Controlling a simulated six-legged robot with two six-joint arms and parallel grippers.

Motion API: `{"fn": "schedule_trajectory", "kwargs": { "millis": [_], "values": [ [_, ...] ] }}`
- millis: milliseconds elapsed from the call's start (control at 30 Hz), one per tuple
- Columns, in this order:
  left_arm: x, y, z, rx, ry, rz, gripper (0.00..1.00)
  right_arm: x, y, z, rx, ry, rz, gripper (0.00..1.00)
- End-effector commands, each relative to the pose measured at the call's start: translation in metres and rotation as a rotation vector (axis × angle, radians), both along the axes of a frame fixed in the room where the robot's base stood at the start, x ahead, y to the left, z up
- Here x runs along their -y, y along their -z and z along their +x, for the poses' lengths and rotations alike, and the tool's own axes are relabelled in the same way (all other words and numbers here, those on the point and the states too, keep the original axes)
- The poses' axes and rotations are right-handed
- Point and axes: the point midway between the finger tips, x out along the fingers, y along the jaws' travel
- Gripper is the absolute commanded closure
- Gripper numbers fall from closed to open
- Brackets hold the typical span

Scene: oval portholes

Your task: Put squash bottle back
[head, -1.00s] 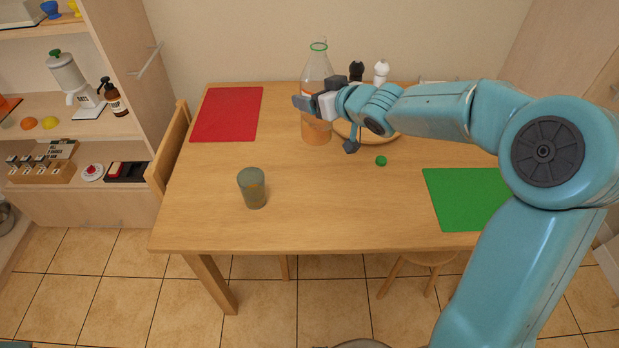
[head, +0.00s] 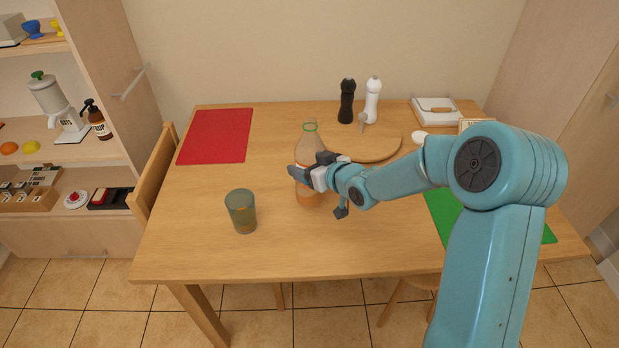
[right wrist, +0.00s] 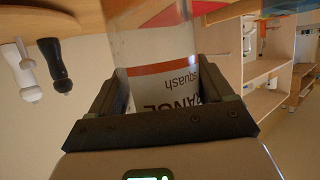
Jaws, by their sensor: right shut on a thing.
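The squash bottle (head: 309,142) is clear with a green ring at its neck and orange liquid low down. It is upright over the middle of the table. My right gripper (head: 307,174) is shut around its side. In the right wrist view the bottle's label (right wrist: 168,84), reading "squash", sits between the two fingers (right wrist: 165,105). I cannot tell whether the bottle's base touches the table. My left gripper is not in view.
A tinted glass (head: 241,211) stands on the table (head: 200,250) left of the bottle. A round wooden board (head: 375,145), black and white mills (head: 347,101), a red mat (head: 216,135) and a green mat (head: 533,232) are around. Shelves (head: 100,152) stand at left.

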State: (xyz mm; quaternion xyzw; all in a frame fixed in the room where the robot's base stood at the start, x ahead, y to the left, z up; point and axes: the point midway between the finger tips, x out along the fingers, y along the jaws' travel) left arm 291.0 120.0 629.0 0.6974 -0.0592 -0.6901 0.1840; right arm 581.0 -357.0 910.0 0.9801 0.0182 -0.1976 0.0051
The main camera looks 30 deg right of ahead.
Motion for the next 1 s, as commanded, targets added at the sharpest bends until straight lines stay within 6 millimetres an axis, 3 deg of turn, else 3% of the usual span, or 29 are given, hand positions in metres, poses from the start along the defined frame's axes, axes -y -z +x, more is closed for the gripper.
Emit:
{"fn": "schedule_trajectory", "kwargs": {
  "millis": [100, 233, 700, 733, 767, 1000],
  "values": [
    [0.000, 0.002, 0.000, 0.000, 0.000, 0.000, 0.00, -0.001, 0.022, 0.001, -0.003, 0.000, 0.002, 0.63],
    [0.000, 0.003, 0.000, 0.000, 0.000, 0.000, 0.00, 0.000, 0.036, 0.001, 0.000, 0.000, 0.001, 0.63],
    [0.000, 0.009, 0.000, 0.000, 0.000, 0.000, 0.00, 0.000, 0.043, 0.001, 0.001, 0.000, 0.000, 0.63],
    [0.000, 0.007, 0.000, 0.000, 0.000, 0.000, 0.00, 0.000, 0.042, 0.001, -0.001, -0.001, 0.000, 0.10],
    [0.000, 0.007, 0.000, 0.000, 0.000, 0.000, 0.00, 0.000, 0.042, 0.001, -0.001, -0.001, 0.000, 0.00],
    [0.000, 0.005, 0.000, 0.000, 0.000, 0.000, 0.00, 0.000, 0.041, 0.001, -0.001, -0.001, 0.001, 0.00]
  ]
}}
